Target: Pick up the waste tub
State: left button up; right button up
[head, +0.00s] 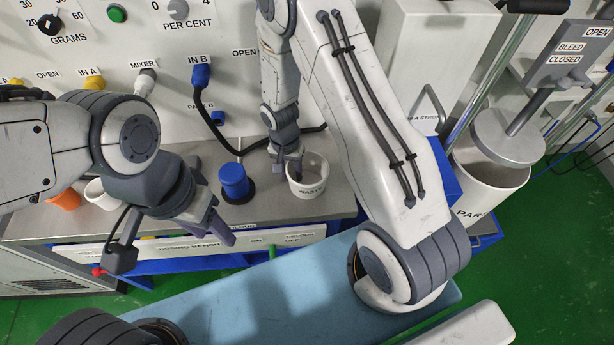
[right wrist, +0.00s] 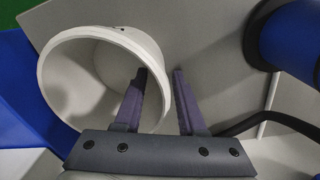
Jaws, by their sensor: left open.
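The waste tub (head: 308,187) is a white round open tub with a label reading WASTE, upright on the grey bench top. My right gripper (head: 289,168) points down at the tub's left rim in the head view. In the right wrist view the tub (right wrist: 75,75) lies at the left. The fingers of my right gripper (right wrist: 162,75) are apart, one over the tub's opening and the other outside its wall, with the rim between them. A gap shows beside the outer finger. My left gripper (head: 222,228) is open and empty over the bench's front edge.
A white cup (head: 100,194) and an orange one (head: 64,200) stand further left. A dark hose (head: 215,130) loops behind. A large white drum (head: 487,180) stands right.

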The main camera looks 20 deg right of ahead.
grip_shut()
dwell(1.3)
